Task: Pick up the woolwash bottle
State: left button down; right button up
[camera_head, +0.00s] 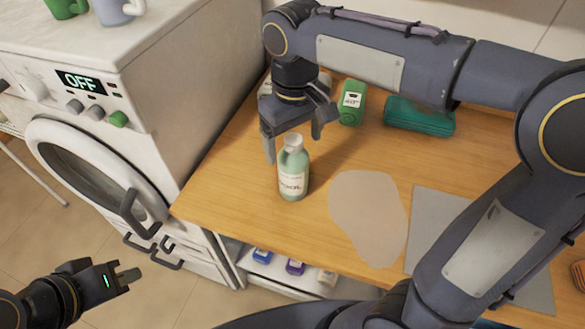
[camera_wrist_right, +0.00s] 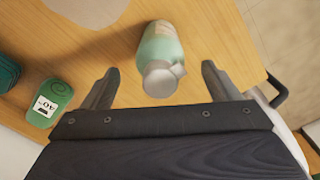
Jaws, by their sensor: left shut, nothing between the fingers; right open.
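The woolwash bottle (camera_head: 294,172) is pale green with a white cap and a white label. It stands upright on the wooden counter, near its left end. My right gripper (camera_head: 294,145) is open, above and just behind the bottle in the head view. In the right wrist view the bottle (camera_wrist_right: 160,52) shows between and beyond the open fingertips of the right gripper (camera_wrist_right: 160,82), with its cap towards me. I see no finger closed on it. My left gripper (camera_head: 128,276) is shut and empty, low at the left, over the floor and away from the counter.
A green box-like bottle (camera_head: 351,103) and a teal folded item (camera_head: 418,117) lie behind on the counter (camera_head: 235,185). A beige flat patch (camera_head: 368,215) and a grey mat (camera_head: 430,225) lie to the right. A washing machine (camera_head: 180,75) borders the left. Small bottles (camera_head: 295,267) stand below.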

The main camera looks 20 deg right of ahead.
aim_at(294, 154)
notch_tip(294, 154, down, 4)
jog(key=shift+w+f, duration=0.15)
jog(key=shift+f, duration=0.1)
jog(key=shift+c, duration=0.3)
jog(key=shift+r, duration=0.1)
jog(key=c, duration=1.6)
